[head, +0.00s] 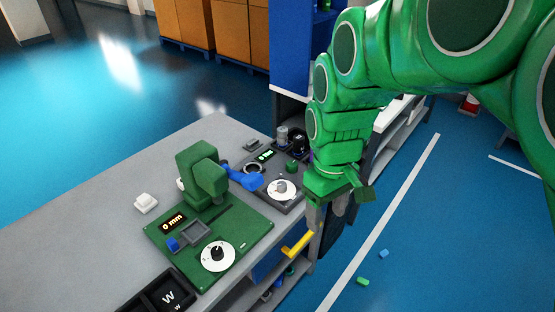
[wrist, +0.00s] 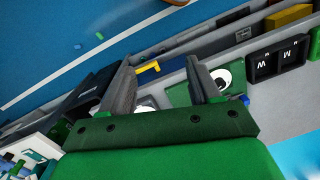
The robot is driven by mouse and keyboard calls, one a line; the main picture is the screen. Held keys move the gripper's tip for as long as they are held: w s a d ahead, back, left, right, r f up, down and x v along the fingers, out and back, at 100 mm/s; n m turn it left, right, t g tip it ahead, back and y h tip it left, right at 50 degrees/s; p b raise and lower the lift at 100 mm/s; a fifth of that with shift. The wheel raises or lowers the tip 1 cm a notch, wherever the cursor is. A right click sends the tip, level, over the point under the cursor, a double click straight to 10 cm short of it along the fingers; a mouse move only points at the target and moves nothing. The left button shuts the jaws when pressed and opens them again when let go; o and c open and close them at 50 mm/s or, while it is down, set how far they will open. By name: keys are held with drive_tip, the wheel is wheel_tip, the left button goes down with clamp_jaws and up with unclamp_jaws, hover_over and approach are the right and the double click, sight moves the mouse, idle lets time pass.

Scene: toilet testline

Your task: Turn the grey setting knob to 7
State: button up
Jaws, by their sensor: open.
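The grey setting knob (head: 281,187) sits on a white round dial on a dark panel (head: 262,200) at the bench's right edge. The dial's numbers are too small to read. My gripper (head: 326,220) points down, to the right of this dial and apart from it, over the bench edge. Its fingers are apart with nothing between them. In the wrist view, my gripper (wrist: 158,64) also shows open.
A green machine (head: 203,178) with a black knob (head: 217,252) on a second white dial stands nearer. A blue part (head: 245,179), a yellow handle (head: 298,245) and dark cylinders (head: 299,141) are close by. Open floor (head: 410,240) lies to the right.

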drive_tip(key=w+a+f+n, duration=0.2)
drive_tip(key=w+n, duration=0.1)
drive_tip(key=w, duration=0.4)
drive_tip(key=w+a+f+n, duration=0.1)
drive_tip(key=w+f+n, duration=0.15)
drive_tip(key=w, duration=0.55)
drive_tip(key=n+t, duration=0.1)
drive_tip(key=n, duration=0.6)
hover_over(282, 184)
drive_tip(key=shift+m, duration=0.25)
wheel_tip(282, 184, down, 10)
drive_tip(key=shift+r, duration=0.1)
drive_tip(key=shift+f, duration=4)
drive_tip(key=c, duration=1)
drive_tip(key=shift+c, duration=0.2)
